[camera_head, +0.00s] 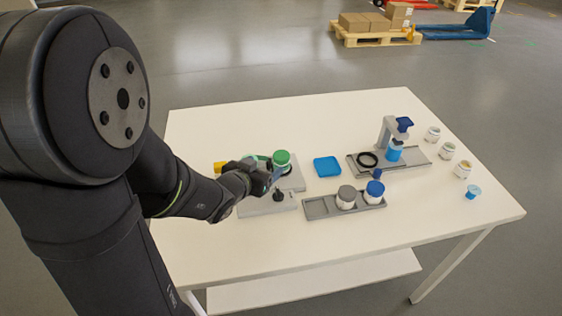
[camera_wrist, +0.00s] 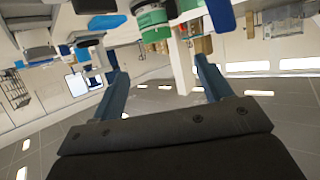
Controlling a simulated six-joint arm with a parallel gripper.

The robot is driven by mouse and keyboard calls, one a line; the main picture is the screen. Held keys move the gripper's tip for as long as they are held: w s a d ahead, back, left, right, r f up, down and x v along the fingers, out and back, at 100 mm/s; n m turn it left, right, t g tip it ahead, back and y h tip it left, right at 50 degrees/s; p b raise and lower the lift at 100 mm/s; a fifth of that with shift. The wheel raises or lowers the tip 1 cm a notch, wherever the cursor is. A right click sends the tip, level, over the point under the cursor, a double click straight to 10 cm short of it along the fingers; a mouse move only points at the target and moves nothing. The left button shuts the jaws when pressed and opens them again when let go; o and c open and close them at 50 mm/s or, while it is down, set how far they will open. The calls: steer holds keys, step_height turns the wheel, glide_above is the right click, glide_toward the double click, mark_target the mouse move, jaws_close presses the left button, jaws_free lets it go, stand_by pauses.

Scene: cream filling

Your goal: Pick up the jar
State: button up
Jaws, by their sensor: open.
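A jar with a green lid (camera_head: 281,158) stands on a grey plate at the left of the table. My gripper (camera_head: 272,174) is beside it, low over the table, and partly overlaps it in the head view. In the wrist view, which looks upside down, my open gripper (camera_wrist: 165,80) shows two blue fingers with nothing between them. A green and white jar (camera_wrist: 152,22) shows at the top of that view, beyond the fingertips. Two more jars, one grey-lidded (camera_head: 346,198) and one blue-lidded (camera_head: 374,193), stand in a grey tray to the right.
The white table (camera_head: 225,125) has free room at its back and front. A blue square pad (camera_head: 327,167) lies right of the green-lidded jar. A grey stand (camera_head: 388,131) with a blue container (camera_head: 394,154) stands farther right. Several small jars (camera_head: 447,151) line the right edge.

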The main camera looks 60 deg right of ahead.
mark_target(282, 154)
steer(key=x, duration=1)
steer(key=shift+s+d+f, duration=0.1)
steer(key=shift+d+f, duration=0.05)
steer(key=shift+f, duration=0.05)
steer(key=c, duration=1.1)
steer(key=shift+r, duration=0.15)
